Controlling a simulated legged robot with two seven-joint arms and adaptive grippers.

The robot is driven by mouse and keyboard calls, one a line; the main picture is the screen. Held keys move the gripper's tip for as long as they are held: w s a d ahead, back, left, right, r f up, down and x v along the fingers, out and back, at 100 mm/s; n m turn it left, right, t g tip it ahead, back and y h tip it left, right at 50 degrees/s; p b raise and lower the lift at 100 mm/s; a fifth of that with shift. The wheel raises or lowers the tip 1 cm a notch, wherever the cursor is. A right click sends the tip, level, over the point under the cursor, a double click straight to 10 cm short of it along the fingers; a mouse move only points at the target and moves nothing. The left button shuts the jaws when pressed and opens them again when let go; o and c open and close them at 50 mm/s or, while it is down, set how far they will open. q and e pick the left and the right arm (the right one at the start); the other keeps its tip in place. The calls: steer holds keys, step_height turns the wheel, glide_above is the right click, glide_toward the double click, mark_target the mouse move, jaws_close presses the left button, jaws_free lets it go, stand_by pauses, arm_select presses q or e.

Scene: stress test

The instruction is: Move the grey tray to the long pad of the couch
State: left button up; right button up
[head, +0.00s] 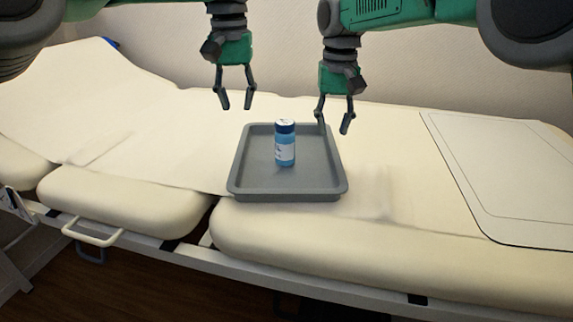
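The grey tray (300,180) lies flat on the cream couch (310,238), near the gap between a short pad on the left and a longer pad on the right. A blue bottle (285,148) with a white label stands upright in the tray. My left gripper (236,105) hangs open and empty above the couch, behind the tray's back left corner. My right gripper (333,128) is open and empty near the tray's back right corner. One of its fingers overlaps the tray's rim in the view; I cannot tell if it touches.
A flat cream panel with a dark outline (510,180) lies on the couch at the right. The raised backrest (70,85) is at the left. A pale handle (92,236) sticks out at the front left. A plain wall (280,60) stands behind.

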steer(key=shift+r, duration=2.35)
